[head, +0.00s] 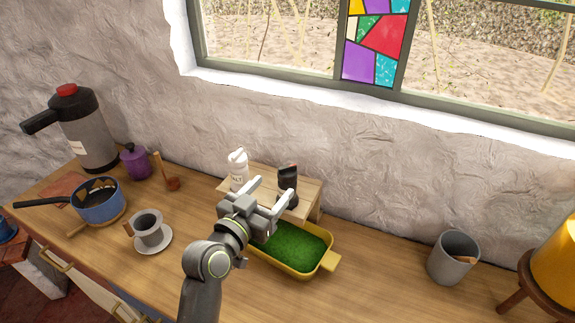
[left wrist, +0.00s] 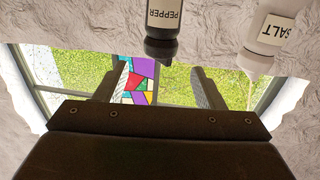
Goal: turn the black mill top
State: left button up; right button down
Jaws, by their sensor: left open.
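The black pepper mill (head: 288,174) stands upright on a small wooden shelf (head: 308,196) against the wall. In the left wrist view the mill (left wrist: 162,32) appears upside down, with its "PEPPER" label readable and its top end lowest in the picture. My left gripper (head: 270,192) is open and empty, just in front of the mill. One finger partly covers the mill's lower part in the head view. In the wrist view the mill's top lies between the lines of the two fingers (left wrist: 162,85), apart from both. My right gripper is not in view.
A white salt mill (head: 238,172) stands left of the pepper mill; it also shows in the wrist view (left wrist: 272,35). A yellow dish (head: 325,262) with green contents lies below my gripper. A cup (head: 149,228) is to the left. The counter right of the dish is clear up to a grey pot (head: 452,258).

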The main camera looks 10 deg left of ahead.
aim_at(279, 175)
pick_arm(q)
jog(key=p+x, duration=0.2)
jog(key=x, duration=0.6)
jog(key=c, duration=1)
jog(key=shift+f+h+b, duration=0.15)
jog(key=shift+h+b, duration=0.15)
jog(key=shift+b, duration=0.25)
jog(key=m+g+h+b, duration=0.2)
jog(key=h+b, duration=0.1)
jog(key=b, duration=0.2)
jog(key=m+g+h+b, duration=0.1)
jog(key=m+h+b, duration=0.2)
jog(key=b, duration=0.2)
jog(key=shift+f+g, duration=0.1)
jog(key=shift+g, duration=0.3)
jog(key=shift+r+m+g+h+b, duration=0.2)
jog(key=shift+m+g+h+b, duration=0.4)
jog(key=shift+b, duration=0.35)
